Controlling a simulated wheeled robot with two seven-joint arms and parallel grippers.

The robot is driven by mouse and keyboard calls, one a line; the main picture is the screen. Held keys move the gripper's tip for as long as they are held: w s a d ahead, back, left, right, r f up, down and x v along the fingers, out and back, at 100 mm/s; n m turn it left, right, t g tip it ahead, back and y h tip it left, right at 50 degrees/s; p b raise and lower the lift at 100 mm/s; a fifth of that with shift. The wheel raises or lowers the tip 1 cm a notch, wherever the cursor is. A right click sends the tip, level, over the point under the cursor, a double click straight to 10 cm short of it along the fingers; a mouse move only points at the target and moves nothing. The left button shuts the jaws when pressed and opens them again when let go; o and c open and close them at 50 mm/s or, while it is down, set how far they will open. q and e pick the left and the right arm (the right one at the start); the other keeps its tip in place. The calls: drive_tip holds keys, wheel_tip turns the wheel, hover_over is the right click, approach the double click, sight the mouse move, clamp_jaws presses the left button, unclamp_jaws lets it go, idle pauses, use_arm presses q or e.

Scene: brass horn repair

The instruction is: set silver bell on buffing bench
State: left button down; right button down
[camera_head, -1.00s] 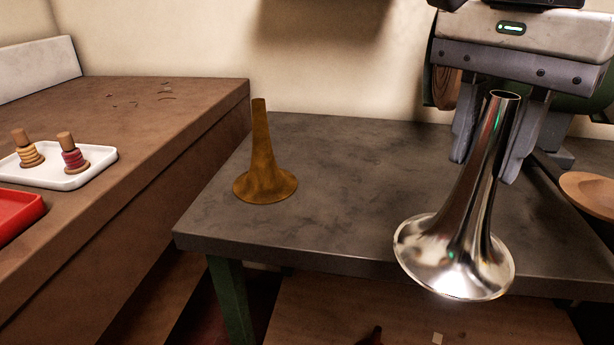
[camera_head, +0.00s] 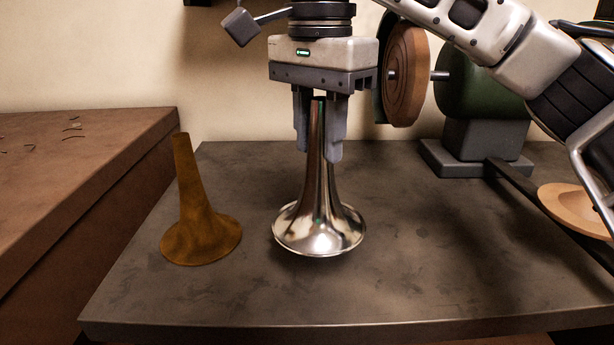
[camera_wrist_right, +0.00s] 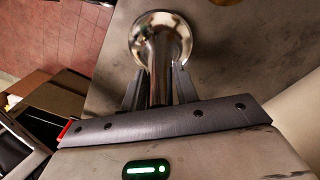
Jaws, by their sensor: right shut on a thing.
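The silver bell (camera_head: 318,232) is upright with its flared rim down, over the middle of the grey buffing bench (camera_head: 420,285). My right gripper (camera_head: 319,155) is shut on the bell's narrow stem from above. The rim looks at or just above the bench top; I cannot tell if it touches. In the right wrist view the silver bell (camera_wrist_right: 160,40) shows between the fingers of the right gripper (camera_wrist_right: 160,85), its flare away from the palm. My left gripper is not in view.
A brown, tarnished bell (camera_head: 198,225) stands on the bench left of the silver bell. A buffing machine (camera_head: 485,110) with a round wheel (camera_head: 408,75) stands at the back right. A shallow wooden dish (camera_head: 575,205) lies at the right. The bench front is clear.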

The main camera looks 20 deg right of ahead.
sight(308, 170)
drive_tip(key=shift+w+a+f, duration=0.3)
drive_tip(key=shift+w+f, duration=0.35)
drive_tip(key=shift+f, duration=0.2)
drive_tip(key=f, duration=0.1)
drive_tip(key=f+b, duration=0.1)
drive_tip(key=f, duration=0.1)
drive_tip(key=shift+w+f, duration=0.2)
drive_tip(key=shift+w, duration=0.05)
drive_tip(key=shift+f, duration=0.25)
drive_tip(key=c, duration=1.1)
unclamp_jaws()
drive_tip(key=shift+o, duration=0.2)
